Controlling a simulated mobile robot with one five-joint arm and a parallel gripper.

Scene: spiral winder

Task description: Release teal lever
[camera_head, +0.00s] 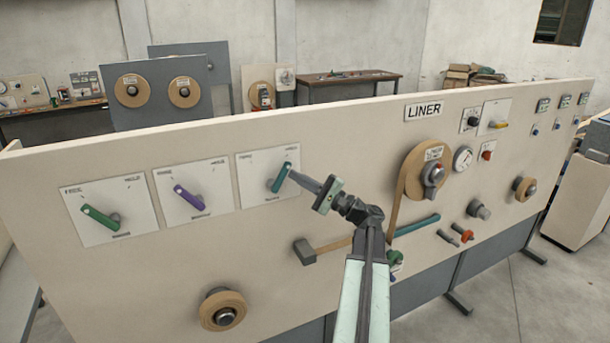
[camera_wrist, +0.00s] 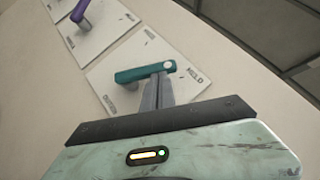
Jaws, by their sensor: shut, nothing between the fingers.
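The teal lever (camera_head: 279,178) sits on a white plate (camera_head: 262,190) on the beige panel, the rightmost of three lever plates. In the head view it is tilted, its top end leaning right. The wrist view shows the same teal lever (camera_wrist: 143,72) just beyond my fingers, with labels on its plate, one reading HOLD. My gripper (camera_head: 291,174) is shut with nothing between its fingers.
A purple lever (camera_head: 188,197) and a green lever (camera_head: 99,216) are on plates to the left. A brown roll (camera_head: 413,172) with a tape strip, a lower roll (camera_head: 222,310) and several knobs stick out of the panel. The panel between the plates and lower roll is clear.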

